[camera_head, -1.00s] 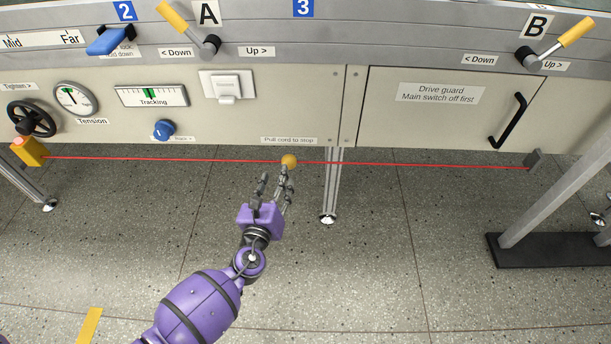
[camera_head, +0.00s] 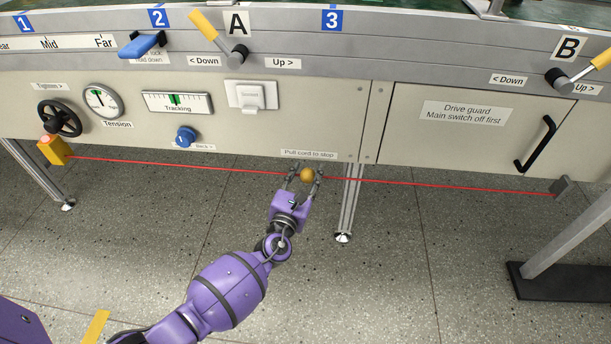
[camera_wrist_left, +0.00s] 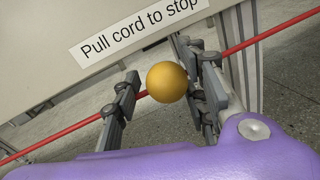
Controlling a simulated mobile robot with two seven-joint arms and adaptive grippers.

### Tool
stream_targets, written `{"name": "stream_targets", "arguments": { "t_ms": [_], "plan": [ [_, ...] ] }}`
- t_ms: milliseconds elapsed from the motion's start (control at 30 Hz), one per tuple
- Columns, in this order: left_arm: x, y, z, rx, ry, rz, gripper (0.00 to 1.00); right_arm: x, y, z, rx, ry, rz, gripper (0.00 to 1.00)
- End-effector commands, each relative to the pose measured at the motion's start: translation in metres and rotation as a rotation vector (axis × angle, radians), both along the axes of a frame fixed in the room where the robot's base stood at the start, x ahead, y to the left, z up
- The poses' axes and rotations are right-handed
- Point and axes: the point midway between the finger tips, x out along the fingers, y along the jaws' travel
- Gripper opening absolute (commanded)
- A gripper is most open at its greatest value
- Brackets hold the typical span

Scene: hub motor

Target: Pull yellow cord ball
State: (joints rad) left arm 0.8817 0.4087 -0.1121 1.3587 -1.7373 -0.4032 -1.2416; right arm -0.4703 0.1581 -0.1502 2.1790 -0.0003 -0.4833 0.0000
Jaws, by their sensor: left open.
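The yellow cord ball (camera_head: 307,175) sits on a taut red cord (camera_head: 430,184) below the "Pull cord to stop" label (camera_head: 309,154). My left gripper (camera_head: 305,177) is open, with its fingers on either side of the ball. In the left wrist view the ball (camera_wrist_left: 167,82) shows between the grey fingers, closer to the right ones, with a gap on the left. I cannot tell whether the right finger touches it. The red cord (camera_wrist_left: 268,34) runs past both sides of the fingers. My right gripper is not in view.
The cord runs from a yellow box (camera_head: 53,150) at left to a grey bracket (camera_head: 562,187) at right. The machine panel (camera_head: 240,125) is just above the gripper. A metal leg (camera_head: 350,205) stands close to its right. The floor below is clear.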

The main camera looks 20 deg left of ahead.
Motion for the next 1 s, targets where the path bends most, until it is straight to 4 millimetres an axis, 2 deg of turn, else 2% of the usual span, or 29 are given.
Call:
{"name": "stream_targets", "arguments": {
  "t_ms": [167,200,500,767,1000],
  "plan": [
    [0.000,0.000,0.000,-0.001,0.000,0.000,0.40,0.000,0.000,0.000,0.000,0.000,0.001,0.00],
    [0.000,0.000,0.000,-0.001,0.000,0.000,0.38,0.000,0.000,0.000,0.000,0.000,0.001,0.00],
    [0.000,0.001,0.000,0.000,0.000,0.002,0.00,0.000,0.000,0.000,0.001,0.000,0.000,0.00],
    [-0.003,0.002,0.000,0.001,-0.001,0.005,0.00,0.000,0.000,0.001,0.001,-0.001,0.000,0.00],
    [-0.037,-0.006,0.001,0.002,0.000,0.007,0.00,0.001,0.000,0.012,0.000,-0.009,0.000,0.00]
  ]
}}
